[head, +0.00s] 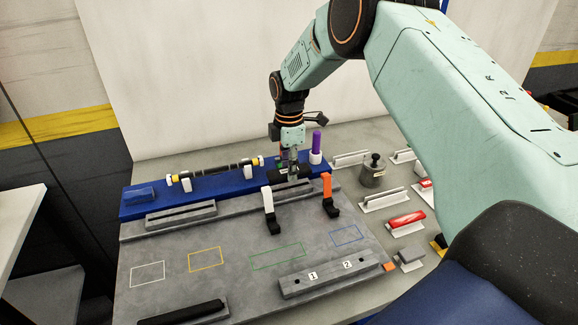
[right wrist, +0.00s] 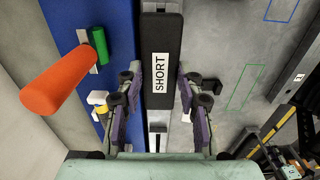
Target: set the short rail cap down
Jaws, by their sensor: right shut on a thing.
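The short rail cap (right wrist: 159,32) is a black bar with a white label reading SHORT in the right wrist view. My right gripper (right wrist: 160,95) is shut on it, with one finger along each long side. In the head view the right gripper (head: 292,173) is low over the back of the grey fixture board, and the black cap shows only partly around it. A grey slotted rail runs under the cap in the right wrist view. I cannot tell whether the cap touches it. My left gripper is not in view.
A white clamp (head: 268,203) and an orange clamp (head: 327,187) stand just in front. A purple post (head: 316,142) stands behind to the right. A dark rod (head: 215,171) lies on supports at the back left. Coloured outlines (head: 277,256) mark bare board in front.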

